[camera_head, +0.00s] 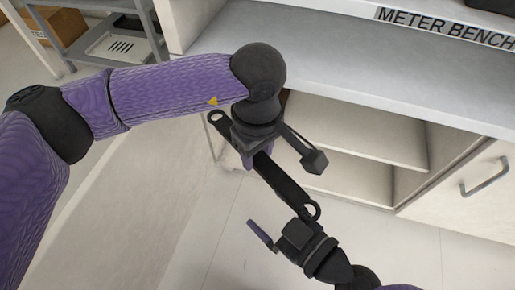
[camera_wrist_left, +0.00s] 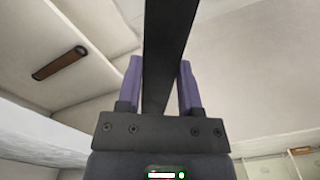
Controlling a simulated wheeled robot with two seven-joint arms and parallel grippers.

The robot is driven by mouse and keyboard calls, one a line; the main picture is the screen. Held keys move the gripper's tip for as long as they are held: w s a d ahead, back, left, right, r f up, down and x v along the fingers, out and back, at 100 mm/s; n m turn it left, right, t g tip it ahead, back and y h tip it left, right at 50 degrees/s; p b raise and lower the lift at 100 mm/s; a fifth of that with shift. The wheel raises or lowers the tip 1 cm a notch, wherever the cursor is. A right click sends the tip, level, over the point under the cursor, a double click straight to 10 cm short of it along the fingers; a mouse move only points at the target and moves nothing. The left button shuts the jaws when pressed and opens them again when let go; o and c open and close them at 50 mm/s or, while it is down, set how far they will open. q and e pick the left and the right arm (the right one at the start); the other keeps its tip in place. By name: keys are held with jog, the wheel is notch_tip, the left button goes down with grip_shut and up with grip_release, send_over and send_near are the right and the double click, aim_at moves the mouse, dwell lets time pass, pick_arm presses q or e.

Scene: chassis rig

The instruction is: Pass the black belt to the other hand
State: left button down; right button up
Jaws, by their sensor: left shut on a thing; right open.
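The black belt (camera_head: 284,183) is a long dark strip with a ring at each end, held in the air on a slant in front of the bench. My left gripper (camera_head: 258,158) is shut on it near its middle. In the left wrist view the belt (camera_wrist_left: 166,50) runs between the two purple fingers of my left gripper (camera_wrist_left: 160,85) and out of the top of the picture. My right gripper (camera_head: 286,222) is open, just below the belt's lower ring. One purple finger stands clear to the left; whether the other touches the belt is unclear.
A bench (camera_head: 330,50) labelled METER BENCH has open shelves (camera_head: 350,130) and a cabinet door with a handle (camera_head: 485,178). A brown and black object (camera_wrist_left: 60,63) shows in the left wrist view. A grey rack (camera_head: 105,40) stands at upper left. Floor below is clear.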

jog(key=s+d+f+m+g+h, duration=0.25)
jog(key=s+f, duration=0.25)
jog(key=f, duration=0.3)
jog(key=s+d+f+m+g+h, duration=0.1)
jog(key=s+d+f+g+h, duration=0.15)
jog(key=s+f+g, duration=0.4)
jog(key=s+d+f+m+g+h, duration=0.2)
jog(key=s+d+f+h, duration=0.2)
jog(key=s+d, duration=0.3)
jog(key=s+d+f+m+g+h, duration=0.2)
jog(key=s+d+f+m+h, duration=0.1)
jog(key=s+d, duration=0.5)
jog(key=shift+s+f+h, duration=0.35)
jog(key=shift+f+h, duration=0.1)
jog(key=shift+h, duration=0.15)
